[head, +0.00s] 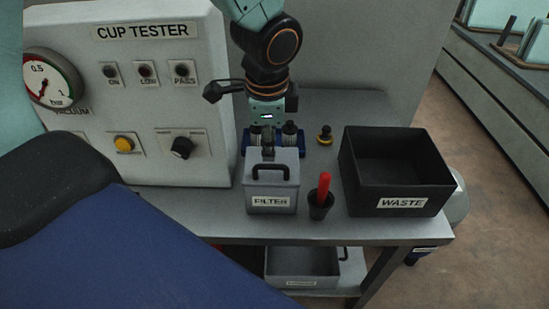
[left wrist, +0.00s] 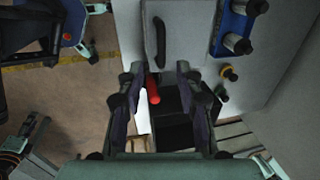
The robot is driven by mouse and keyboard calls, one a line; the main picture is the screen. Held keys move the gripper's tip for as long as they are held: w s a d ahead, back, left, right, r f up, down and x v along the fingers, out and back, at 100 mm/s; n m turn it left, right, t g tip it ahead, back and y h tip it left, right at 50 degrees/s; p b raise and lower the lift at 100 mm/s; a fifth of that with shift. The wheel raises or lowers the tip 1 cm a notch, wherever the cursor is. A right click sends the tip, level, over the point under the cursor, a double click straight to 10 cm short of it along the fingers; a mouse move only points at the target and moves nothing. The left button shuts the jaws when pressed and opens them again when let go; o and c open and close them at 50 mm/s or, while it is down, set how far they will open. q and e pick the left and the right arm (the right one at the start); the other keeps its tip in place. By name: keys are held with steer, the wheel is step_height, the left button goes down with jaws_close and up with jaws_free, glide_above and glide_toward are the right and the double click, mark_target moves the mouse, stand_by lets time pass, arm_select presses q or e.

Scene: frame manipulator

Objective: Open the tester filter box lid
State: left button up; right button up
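The grey filter box (head: 258,188) stands on the bench with its FILTER label facing front. Its lid looks shut, and a black arched handle (head: 271,168) is on it. In the left wrist view the handle (left wrist: 160,42) stands on a grey surface past the fingertips. My left gripper (head: 268,148) points down at the rear of the box, close to the lid. In the left wrist view this gripper (left wrist: 158,72) is open, its two fingers apart with nothing held. Whether it touches the box cannot be told. My right gripper is not in view.
A red stick in a black cup (head: 320,202) stands right of the box, with the black waste bin (head: 400,203) beyond. A blue rack (head: 302,143) and a yellow-black knob (head: 325,135) are behind. The cup tester panel (head: 215,120) is at left.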

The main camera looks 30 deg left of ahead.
mark_target(272, 165)
arm_select(q)
steer(key=f, duration=0.2)
steer(key=w+f+b, duration=0.1)
steer(key=f, duration=0.1)
steer(key=w+f+b, duration=0.1)
steer(key=f, duration=0.1)
steer(key=shift+a+f, duration=0.3)
steer(key=shift+f, duration=0.05)
steer(key=shift+a+f, duration=0.1)
steer(key=shift+f, duration=0.1)
steer(key=shift+s, duration=0.25)
steer(key=shift+s+r, duration=0.2)
steer(key=shift+w+f, duration=0.2)
steer(key=shift+w, duration=0.25)
steer(key=c, duration=0.4)
steer(key=shift+c, duration=0.4)
steer(key=shift+s, duration=0.3)
jaws_close()
steer(key=shift+w, duration=0.1)
